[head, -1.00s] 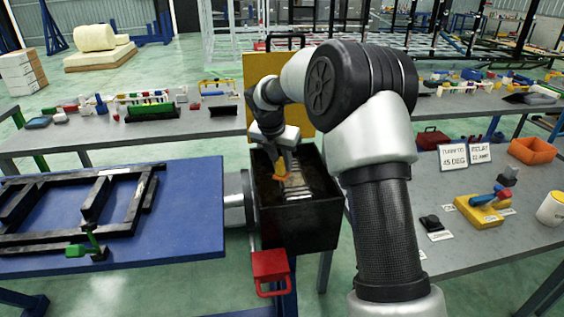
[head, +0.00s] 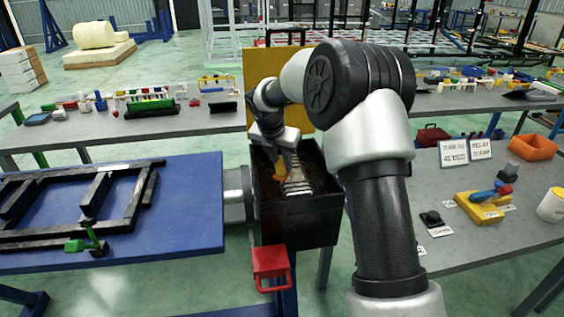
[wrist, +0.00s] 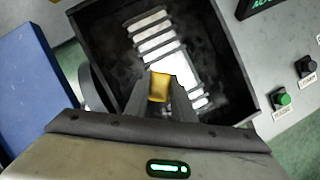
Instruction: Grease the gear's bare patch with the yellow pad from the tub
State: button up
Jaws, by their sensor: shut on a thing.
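My gripper (head: 281,160) reaches down into an open black box (head: 298,222) and is shut on the yellow pad (wrist: 159,87). The pad also shows small in the head view (head: 280,171). Inside the box is the gear (wrist: 153,38), with pale bar-like teeth and a bright, wider pale area (wrist: 178,68) beside the pad. In the wrist view the pad overlaps the lower left edge of this area; I cannot tell whether it touches.
A red block-like part (head: 271,264) hangs at the box's front. A blue table (head: 190,205) with a black chassis frame (head: 130,222) lies left. A grey bench (head: 470,250) with a yellow fixture (head: 482,207) is right. A yellow panel (head: 257,70) stands behind the box.

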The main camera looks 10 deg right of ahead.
jog(key=shift+d+r+p, duration=0.2)
jog(key=shift+d+p, duration=0.55)
jog(key=shift+d, duration=0.4)
jog(key=shift+d+f+p, duration=0.15)
jog(key=shift+d+p, duration=1.2)
jog(key=shift+d, duration=1.05)
jog(key=shift+a+f, duration=0.15)
jog(key=shift+a+r+p, duration=0.2)
jog(key=shift+a+p, duration=0.55)
jog(key=shift+a, duration=2.6)
jog(key=shift+w+p, duration=0.3)
jog(key=shift+p, duration=0.15)
jog(key=shift+d+f+p, duration=0.15)
jog(key=shift+d+p, duration=0.2)
jog(key=shift+d, duration=0.55)
jog(key=shift+d+f+p, duration=0.1)
jog(key=shift+d+p, duration=0.25)
jog(key=shift+d, duration=0.55)
jog(key=shift+s+d+r+p, duration=0.15)
jog(key=shift+d+p, duration=0.85)
jog(key=shift+d, duration=0.75)
jog(key=shift+r, duration=0.1)
